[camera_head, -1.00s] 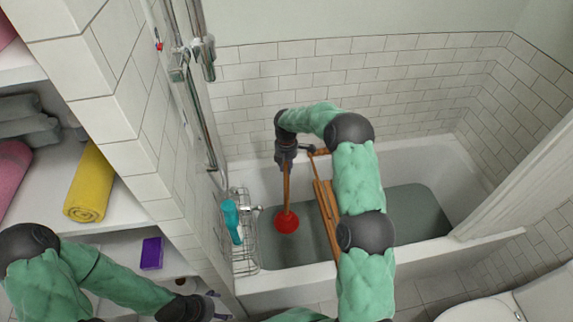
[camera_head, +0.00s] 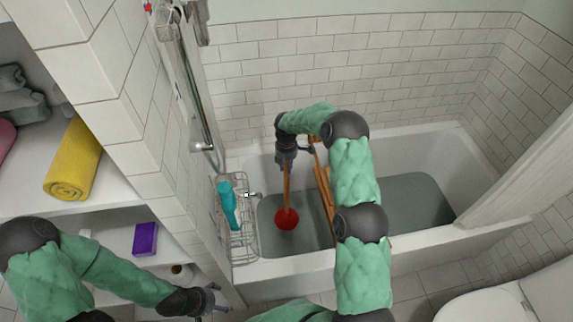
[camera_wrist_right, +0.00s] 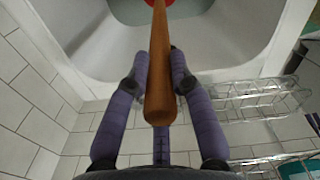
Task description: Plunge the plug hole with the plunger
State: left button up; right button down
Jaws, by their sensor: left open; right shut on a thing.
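The plunger has a red rubber cup (camera_head: 287,219) and a wooden handle (camera_head: 287,185). My right gripper (camera_head: 286,158) is shut on the handle near its top, over the tub. In the right wrist view the handle (camera_wrist_right: 160,85) lies between the fingers of my right gripper (camera_wrist_right: 160,68). The plunger hangs nearly upright, its cup at the grey water in the tub's left end; I cannot tell whether it touches the bottom. The plug hole is not visible. My left gripper (camera_head: 212,298) is open and empty at the lower left, below the shelves.
The bathtub (camera_head: 300,268) holds grey water. A wooden rack (camera_head: 325,195) spans it beside my right arm. A wire basket (camera_head: 243,240) with a teal bottle (camera_head: 228,205) sits at the tub's left end. Shelves hold a yellow towel (camera_head: 74,160) and a purple box (camera_head: 145,239).

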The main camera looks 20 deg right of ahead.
aim_at(287, 189)
jog(key=shift+f+b, duration=4.2)
jog(key=shift+f, duration=3.6)
jog(key=c, duration=1.8)
grip_release()
grip_shut()
jog(key=shift+f, duration=0.2)
